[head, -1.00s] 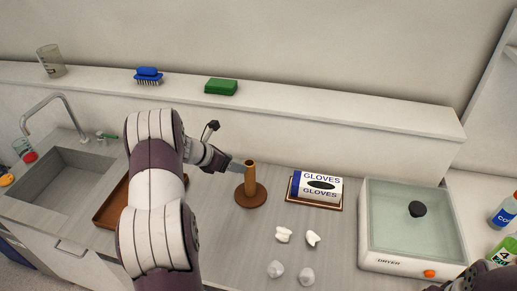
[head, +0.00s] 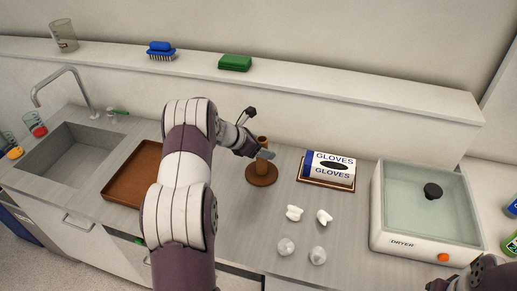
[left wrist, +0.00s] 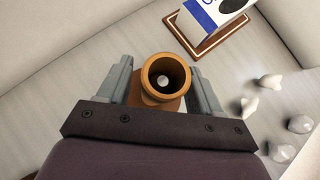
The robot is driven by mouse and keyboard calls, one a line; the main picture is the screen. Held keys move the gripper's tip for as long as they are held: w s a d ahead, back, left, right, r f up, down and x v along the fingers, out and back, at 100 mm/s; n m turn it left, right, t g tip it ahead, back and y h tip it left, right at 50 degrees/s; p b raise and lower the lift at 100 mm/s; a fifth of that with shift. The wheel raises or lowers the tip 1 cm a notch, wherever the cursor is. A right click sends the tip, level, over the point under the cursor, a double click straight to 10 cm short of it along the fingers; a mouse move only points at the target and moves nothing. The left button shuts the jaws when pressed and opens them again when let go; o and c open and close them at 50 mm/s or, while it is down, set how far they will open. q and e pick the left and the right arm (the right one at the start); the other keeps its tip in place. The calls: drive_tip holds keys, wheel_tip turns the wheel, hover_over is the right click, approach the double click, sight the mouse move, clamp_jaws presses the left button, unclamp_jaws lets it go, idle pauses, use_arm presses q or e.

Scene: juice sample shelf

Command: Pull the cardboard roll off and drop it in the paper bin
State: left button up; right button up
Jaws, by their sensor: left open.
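The brown cardboard roll (head: 263,140) stands upright on a round brown base (head: 262,179) in the middle of the counter. In the left wrist view I look down into the open top of the roll (left wrist: 150,90), with a pale round spot inside it. My left gripper (head: 258,152) is open, with one finger on each side of the roll; it also shows in the left wrist view (left wrist: 162,75). I cannot tell whether either finger touches the roll. My right gripper is out of view; only part of that arm shows at the lower right. I see no clear paper bin.
A glove box (head: 330,168) sits right of the roll, with a dryer (head: 425,210) beyond it. A brown tray (head: 128,178) and a sink (head: 82,155) are left. A shelf (head: 300,88) runs behind.

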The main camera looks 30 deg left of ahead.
use_arm(q)
drive_tip(key=shift+s, duration=0.1)
drive_tip(key=c, duration=1.1)
drive_tip(key=shift+r, duration=0.65)
wheel_tip(320, 180, up, 13)
drive_tip(key=p, duration=0.8)
idle(0.8)
